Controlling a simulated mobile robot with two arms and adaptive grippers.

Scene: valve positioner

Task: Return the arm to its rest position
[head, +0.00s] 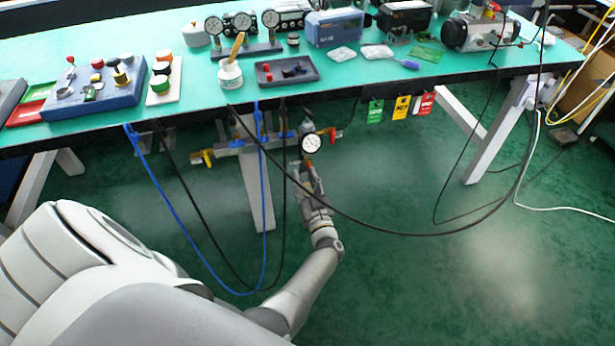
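My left arm (300,285) comes in from the lower left and reaches forward, below the front edge of the table. My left gripper (309,172) is just below a round white-faced gauge (311,143) on the piping under the table edge. The fingers are small and partly overlapped by the fittings, so I cannot tell whether they are open, shut or touching the piping. My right gripper is not in view.
The green-topped table (400,75) carries gauges, a blue control box (95,95) and a dark tray (286,71). Blue hoses (180,205) and black cables (420,234) hang around my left arm. Coloured tags (401,106) hang from the edge. Floor at right is mostly clear.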

